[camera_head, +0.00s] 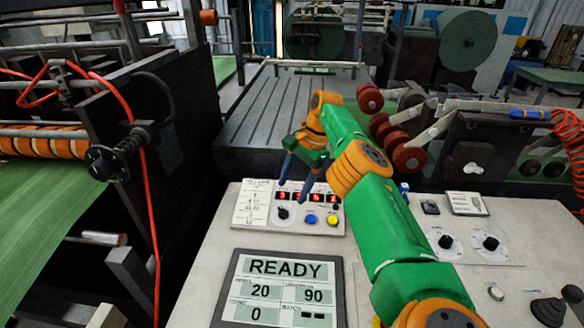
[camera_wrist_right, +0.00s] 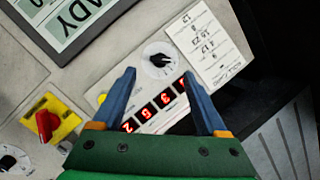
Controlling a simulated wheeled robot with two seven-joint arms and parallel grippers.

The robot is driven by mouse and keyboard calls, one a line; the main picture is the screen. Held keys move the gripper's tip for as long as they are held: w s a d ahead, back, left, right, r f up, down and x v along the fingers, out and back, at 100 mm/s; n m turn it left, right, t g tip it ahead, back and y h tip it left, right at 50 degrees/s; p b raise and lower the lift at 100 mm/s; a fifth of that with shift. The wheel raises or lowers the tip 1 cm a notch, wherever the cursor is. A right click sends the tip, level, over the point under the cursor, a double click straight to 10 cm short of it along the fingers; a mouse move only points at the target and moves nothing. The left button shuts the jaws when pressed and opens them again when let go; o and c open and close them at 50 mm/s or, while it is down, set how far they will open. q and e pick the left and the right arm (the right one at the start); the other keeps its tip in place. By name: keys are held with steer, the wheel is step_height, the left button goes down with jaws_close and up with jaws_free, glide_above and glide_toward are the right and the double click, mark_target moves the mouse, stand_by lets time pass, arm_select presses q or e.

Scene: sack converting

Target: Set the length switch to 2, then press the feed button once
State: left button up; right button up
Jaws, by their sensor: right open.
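A black rotary switch on a white dial (camera_head: 283,213) sits on the control panel under a row of red digits (camera_head: 320,197). Its labels are too small to read. A blue button (camera_head: 312,219) and a yellow button (camera_head: 331,220) are right of it; I cannot read which is feed. My right gripper (camera_head: 294,192) is open above the panel, close to the digits. In the right wrist view, the rotary switch (camera_wrist_right: 158,59) shows just beyond and between the open fingertips (camera_wrist_right: 158,74), with nothing held. The blue button is hidden there. My left gripper is not in view.
A screen (camera_head: 282,266) reads READY, 20, 90 and 0. A printed card (camera_head: 254,204) lies left of the switch. Two more black knobs (camera_head: 446,242) (camera_head: 491,243) sit at the right. A red switch on a yellow plate (camera_wrist_right: 50,122) shows in the wrist view.

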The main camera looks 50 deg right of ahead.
jaws_close()
stand_by(1.5)
